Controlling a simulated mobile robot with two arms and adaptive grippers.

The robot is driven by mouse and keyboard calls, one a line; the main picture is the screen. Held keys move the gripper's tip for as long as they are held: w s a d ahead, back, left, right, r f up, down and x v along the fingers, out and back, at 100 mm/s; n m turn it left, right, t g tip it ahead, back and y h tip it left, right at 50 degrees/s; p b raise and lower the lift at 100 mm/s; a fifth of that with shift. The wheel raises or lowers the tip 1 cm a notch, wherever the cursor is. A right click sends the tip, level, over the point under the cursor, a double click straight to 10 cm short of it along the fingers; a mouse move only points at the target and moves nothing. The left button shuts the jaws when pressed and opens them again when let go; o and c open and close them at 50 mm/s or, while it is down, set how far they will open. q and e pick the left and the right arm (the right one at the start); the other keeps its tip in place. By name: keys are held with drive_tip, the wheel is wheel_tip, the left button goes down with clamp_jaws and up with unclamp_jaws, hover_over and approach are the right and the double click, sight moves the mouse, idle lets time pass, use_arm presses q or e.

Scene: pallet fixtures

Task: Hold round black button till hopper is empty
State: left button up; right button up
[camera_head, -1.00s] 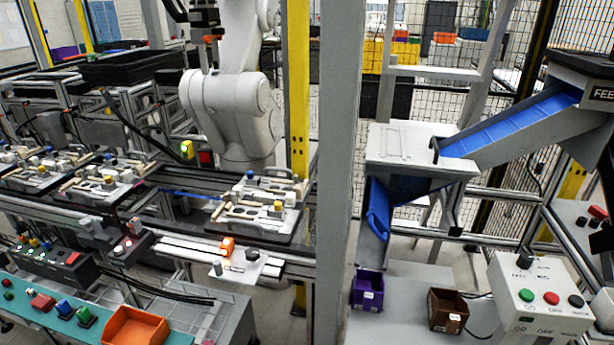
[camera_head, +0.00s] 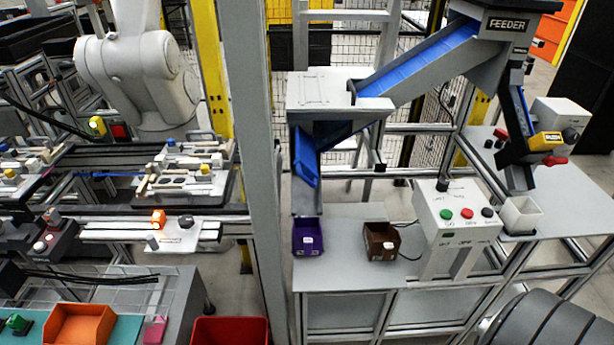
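A white control box (camera_head: 455,240) stands on a grey table at the right of centre. On its sloped top are a green button (camera_head: 446,214), a red button (camera_head: 467,213) and a round black button (camera_head: 487,212). A black knob (camera_head: 442,186) sits on the box's upper part. The hopper (camera_head: 510,8), marked FEEDER, is at the top right, and its inside is hidden. A blue-lined chute (camera_head: 420,58) slopes down left from it. Neither of my grippers is in view.
A purple bin (camera_head: 308,238) and a brown bin (camera_head: 381,242) stand left of the control box. A white cup-like container (camera_head: 521,215) is at its right under a dark chute. A grey post (camera_head: 256,150) stands at the left. A red bin (camera_head: 230,330) is at the bottom.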

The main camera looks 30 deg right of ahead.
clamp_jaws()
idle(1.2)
